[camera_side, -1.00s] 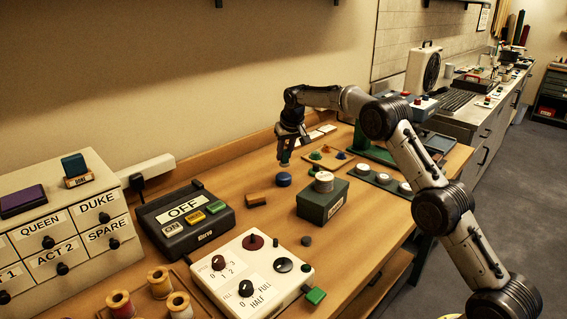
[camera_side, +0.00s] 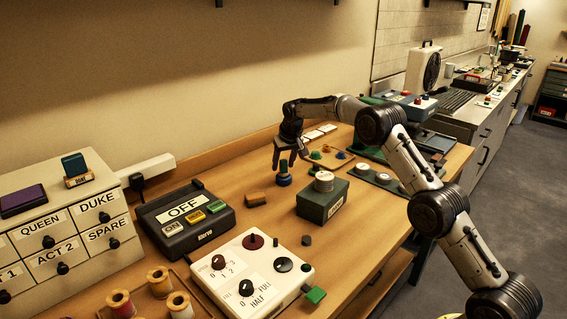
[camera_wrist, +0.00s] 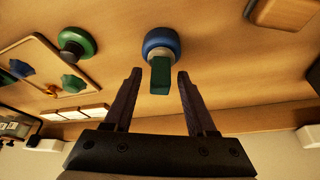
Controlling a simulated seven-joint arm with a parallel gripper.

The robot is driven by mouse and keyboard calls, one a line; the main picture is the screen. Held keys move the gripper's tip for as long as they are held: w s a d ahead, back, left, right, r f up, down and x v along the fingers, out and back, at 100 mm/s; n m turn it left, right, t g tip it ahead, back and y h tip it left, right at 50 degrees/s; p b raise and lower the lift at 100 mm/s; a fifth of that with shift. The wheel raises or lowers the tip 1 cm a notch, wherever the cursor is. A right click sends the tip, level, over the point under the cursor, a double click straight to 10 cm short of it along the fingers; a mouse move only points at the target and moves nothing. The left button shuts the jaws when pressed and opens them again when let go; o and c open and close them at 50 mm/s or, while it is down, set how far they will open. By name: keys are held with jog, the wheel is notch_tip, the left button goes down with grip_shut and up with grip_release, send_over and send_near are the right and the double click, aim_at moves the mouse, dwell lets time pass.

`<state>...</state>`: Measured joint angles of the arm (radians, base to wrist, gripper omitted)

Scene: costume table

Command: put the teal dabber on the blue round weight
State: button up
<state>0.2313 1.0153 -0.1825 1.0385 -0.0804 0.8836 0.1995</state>
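The blue round weight (camera_side: 284,181) sits on the wooden table, below my gripper (camera_side: 290,159). The teal dabber (camera_side: 283,168) stands on top of it, small and partly covered by the fingers in the side view. In the wrist view the dabber (camera_wrist: 160,77) appears between the fingertips of my gripper (camera_wrist: 160,74), in line with the blue weight (camera_wrist: 161,41). A pale band shows between them. My fingers are spread, with a gap on each side of the dabber, so the gripper is open and not touching it.
A wooden board with green and blue pieces (camera_wrist: 45,67) lies beside the weight. A brown block (camera_side: 256,199) sits to the left in the side view. A green box with a stack of pale discs (camera_side: 322,204) stands in front. A dark switch box (camera_side: 184,214) is farther left.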

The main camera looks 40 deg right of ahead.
jog(key=v, duration=1.3)
jog(key=s+a+r+n, duration=0.1)
jog(key=s+a+r, duration=0.4)
jog(key=s, duration=0.5)
jog(key=s+a+r+n, duration=0.1)
jog(key=s+a+r, duration=0.4)
jog(key=s, duration=0.5)
jog(key=s+a+f, duration=0.1)
jog(key=s+f, duration=0.2)
jog(key=s, duration=0.5)
jog(key=s+a+f+n+t+y, duration=0.1)
jog(key=s+a+f, duration=0.1)
jog(key=s, duration=0.6)
jog(key=s+a+f+n, duration=0.1)
jog(key=s+a+f, duration=0.1)
jog(key=s, duration=0.7)
jog(key=shift+f+y, duration=0.4)
jog(key=shift+f, duration=0.45)
